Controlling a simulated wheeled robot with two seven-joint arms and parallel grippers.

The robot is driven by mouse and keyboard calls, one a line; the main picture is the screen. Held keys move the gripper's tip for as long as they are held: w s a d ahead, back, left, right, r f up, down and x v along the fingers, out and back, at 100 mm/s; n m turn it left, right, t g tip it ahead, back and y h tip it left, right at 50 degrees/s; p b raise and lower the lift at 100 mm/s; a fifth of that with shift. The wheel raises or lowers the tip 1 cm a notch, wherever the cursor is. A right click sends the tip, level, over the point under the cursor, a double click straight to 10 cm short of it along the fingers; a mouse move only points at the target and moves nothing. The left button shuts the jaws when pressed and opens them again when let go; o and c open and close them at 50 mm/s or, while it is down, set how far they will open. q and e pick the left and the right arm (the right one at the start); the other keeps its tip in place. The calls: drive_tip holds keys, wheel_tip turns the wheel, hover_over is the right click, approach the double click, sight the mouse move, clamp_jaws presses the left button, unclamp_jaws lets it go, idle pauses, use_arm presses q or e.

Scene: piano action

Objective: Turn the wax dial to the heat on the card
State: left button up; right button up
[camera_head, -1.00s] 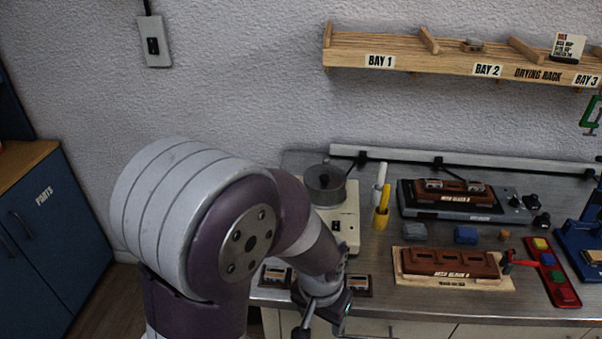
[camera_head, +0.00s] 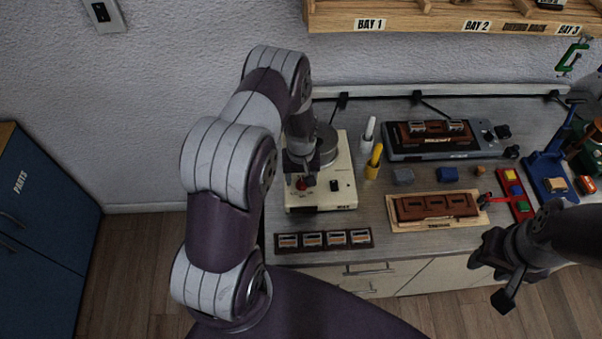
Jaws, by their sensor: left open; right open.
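The cream wax heater (camera_head: 340,180) stands at the left end of the bench with a grey pot (camera_head: 326,145) on top. My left gripper (camera_head: 300,176) is open and reaches down over the dial from above. Its fingers partly hide the dial, and I cannot tell whether they touch it. My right gripper (camera_head: 497,285) is open and empty, in front of the bench at the right. The heat card cannot be made out in this view.
A dark tray (camera_head: 324,240) with several small parts lies in front of the heater. A yellow holder (camera_head: 373,168) stands to its right, near a wooden block fixture (camera_head: 435,207) and a grey-blue device (camera_head: 445,139). The drying rack (camera_head: 440,20) is on the wall.

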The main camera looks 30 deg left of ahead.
use_arm(q)
drive_tip(key=shift+f, duration=0.45)
drive_tip(key=shift+s+f, duration=0.1)
drive_tip(key=shift+f, duration=0.05)
drive_tip(key=shift+d, duration=0.3)
drive_tip(key=shift+a, duration=0.1)
drive_tip(key=c, duration=1)
drive_tip(key=shift+c, duration=0.2)
use_arm(e)
drive_tip(key=shift+s+d+r, duration=0.15)
drive_tip(key=shift+d, duration=0.15)
use_arm(q)
drive_tip(key=shift+m, duration=0.3)
